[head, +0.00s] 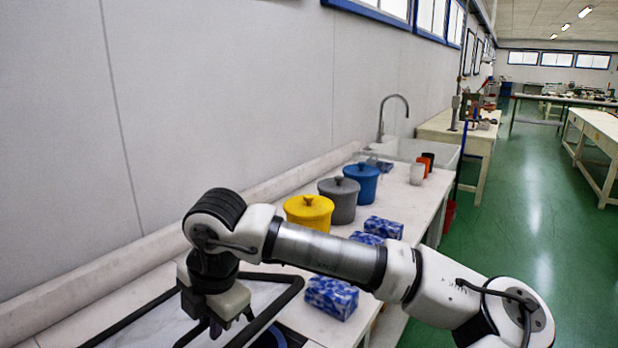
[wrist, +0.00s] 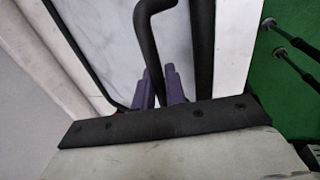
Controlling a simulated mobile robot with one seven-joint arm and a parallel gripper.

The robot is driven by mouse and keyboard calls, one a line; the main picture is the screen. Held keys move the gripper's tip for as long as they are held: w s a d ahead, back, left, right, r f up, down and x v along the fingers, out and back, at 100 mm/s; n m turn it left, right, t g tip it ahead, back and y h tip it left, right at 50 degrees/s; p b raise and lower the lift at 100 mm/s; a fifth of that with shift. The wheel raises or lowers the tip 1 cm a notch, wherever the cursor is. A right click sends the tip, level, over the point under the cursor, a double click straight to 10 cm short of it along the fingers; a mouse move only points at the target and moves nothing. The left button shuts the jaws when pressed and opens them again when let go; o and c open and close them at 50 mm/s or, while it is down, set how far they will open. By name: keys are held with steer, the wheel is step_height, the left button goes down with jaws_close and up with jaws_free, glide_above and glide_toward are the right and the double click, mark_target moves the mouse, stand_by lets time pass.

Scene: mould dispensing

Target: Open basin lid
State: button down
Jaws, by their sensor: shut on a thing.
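The basin lid (head: 150,325) is a pale, marbled panel with a black edge at the bottom of the head view. In the wrist view, the pale panel (wrist: 110,40) lies beyond my fingers. A black bar handle (wrist: 146,40) runs down between the two purple-grey fingers of my gripper (wrist: 160,88). My gripper (head: 213,326) is shut on this handle, low over the worktop in the head view. The fingertips are partly hidden by the hand there. I cannot tell how far the lid is tilted.
Yellow (head: 309,210), grey (head: 339,200) and blue (head: 361,183) lidded pots stand along the bench. Blue patterned blocks (head: 331,297) lie in front of them. A sink (head: 425,150) with a tap is at the far end. A wall borders the left; green floor is open at right.

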steer(key=shift+a, duration=0.1)
steer(key=r, duration=0.1)
steer(key=a+r, duration=0.1)
steer(key=w+r+p, duration=0.1)
steer(key=shift+a, duration=0.25)
steer(key=shift+w+a+r, duration=0.1)
steer(key=shift+a+r, duration=0.1)
steer(key=shift+r, duration=0.15)
steer(key=shift+w+a+r+p, duration=0.4)
steer(key=shift+a+r, duration=0.2)
steer(key=shift+r, duration=0.15)
steer(key=shift+w+a+r+p, duration=0.4)
steer(key=shift+a+r, duration=0.15)
steer(key=shift+r, duration=0.2)
steer(key=shift+w+a+r+p, duration=0.45)
steer(key=shift+a+r, duration=0.2)
steer(key=shift+r, duration=0.1)
steer(key=shift+w+a+r+p, duration=0.3)
steer(key=shift+w+a+r, duration=0.1)
steer(key=shift+a+r, duration=0.3)
steer(key=shift+d, duration=0.1)
